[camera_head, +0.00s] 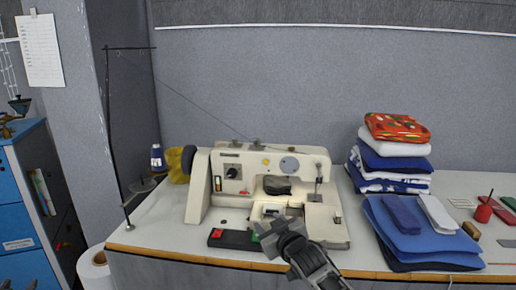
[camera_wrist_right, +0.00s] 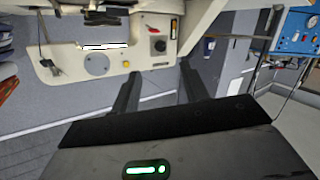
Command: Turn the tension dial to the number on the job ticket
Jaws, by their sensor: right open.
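The cream sewing machine (camera_head: 255,165) stands on the long table (camera_head: 160,225). Its dark round dial (camera_head: 231,172) is on the left part of the front face. The dial also shows in the right wrist view (camera_wrist_right: 159,44), where the machine appears upside down. My right gripper (camera_head: 262,238) is low in front of the machine, below and right of the dial. In the right wrist view its two fingers (camera_wrist_right: 159,70) are apart and empty, with the dial beyond the gap between their tips. The dial's setting is too small to read. My left gripper is not in view.
A printed sheet (camera_head: 41,50) hangs on the wall at upper left; its text is unreadable. A thread stand (camera_head: 112,140) stands left. Folded fabric (camera_head: 392,155) and blue cloths (camera_head: 415,238) fill the right.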

